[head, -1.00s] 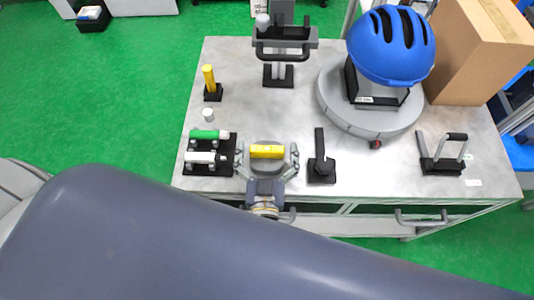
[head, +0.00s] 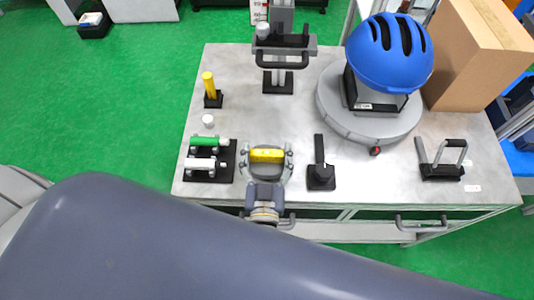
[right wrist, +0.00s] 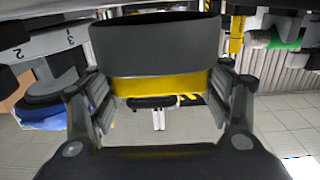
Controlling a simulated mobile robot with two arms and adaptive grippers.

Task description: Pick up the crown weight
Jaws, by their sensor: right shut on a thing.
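The crown weight, a dark grey round body with a yellow band (head: 267,155), is near the front edge of the table in the head view. In the right wrist view its dark grey body (right wrist: 155,48) fills the upper middle, with the yellow band below it. My right gripper (head: 268,164) is shut on it, with one finger on each side. Whether the weight touches the table top is hard to tell. My left gripper is not in view.
A black rack with green and white cylinders (head: 204,142) stands close left of the weight. A black lever block (head: 320,172) stands close right. Behind are a yellow post (head: 209,84), a black-handled stand (head: 282,60), a blue helmet (head: 389,52) and a cardboard box (head: 475,55).

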